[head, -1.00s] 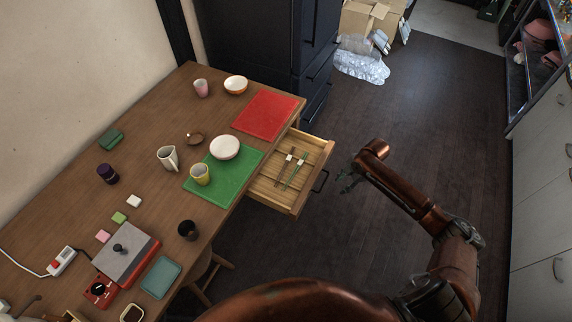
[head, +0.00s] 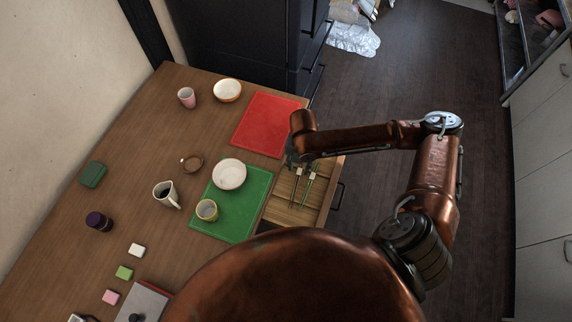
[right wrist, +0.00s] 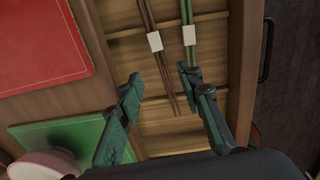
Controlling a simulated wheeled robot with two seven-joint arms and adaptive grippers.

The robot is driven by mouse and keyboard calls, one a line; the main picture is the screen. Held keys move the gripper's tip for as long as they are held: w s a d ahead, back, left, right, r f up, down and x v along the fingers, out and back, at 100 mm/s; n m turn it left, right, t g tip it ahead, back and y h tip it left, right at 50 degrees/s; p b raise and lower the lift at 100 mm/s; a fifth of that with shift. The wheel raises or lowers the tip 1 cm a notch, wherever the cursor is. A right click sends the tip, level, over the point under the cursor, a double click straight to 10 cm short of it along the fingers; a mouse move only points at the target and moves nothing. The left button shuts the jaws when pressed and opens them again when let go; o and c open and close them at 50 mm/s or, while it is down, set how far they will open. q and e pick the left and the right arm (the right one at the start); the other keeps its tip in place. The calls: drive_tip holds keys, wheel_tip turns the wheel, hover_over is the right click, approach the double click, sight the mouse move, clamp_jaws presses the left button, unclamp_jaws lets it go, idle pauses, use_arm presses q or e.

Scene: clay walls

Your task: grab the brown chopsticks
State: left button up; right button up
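The brown chopsticks (head: 296,188) lie in the open wooden drawer (head: 279,211), joined by a white band. In the right wrist view the brown chopsticks (right wrist: 165,72) run between the open fingers of my right gripper (right wrist: 158,76). The fingers look apart from them; the height above them is hard to tell. The green chopsticks (right wrist: 189,33), also with a white band, lie just right of the brown ones, near the right fingertip. In the head view my right gripper (head: 296,161) is over the drawer's far part, partly hidden by my arm. My left gripper is not in view.
The drawer has crosswise slats and raised wooden sides, with a dark handle (head: 338,196) on its right.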

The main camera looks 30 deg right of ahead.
sight(298, 178)
drive_tip(key=shift+a+f, duration=0.15)
drive_tip(key=shift+f, duration=0.35)
drive_tip(key=shift+s+f+b, duration=0.15)
drive_tip(key=shift+f+b, duration=0.2)
drive_tip(key=shift+f, duration=0.7)
wheel_tip(298, 178, down, 5)
drive_tip(key=shift+r+b, duration=0.2)
drive_tip(key=shift+b, duration=0.85)
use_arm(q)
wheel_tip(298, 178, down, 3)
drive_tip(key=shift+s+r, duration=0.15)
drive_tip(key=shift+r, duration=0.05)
use_arm(e)
drive_tip(key=shift+r, duration=0.1)
drive_tip(key=shift+c, duration=0.2)
drive_tip(key=c, duration=0.9)
drive_tip(key=shift+o, duration=0.2)
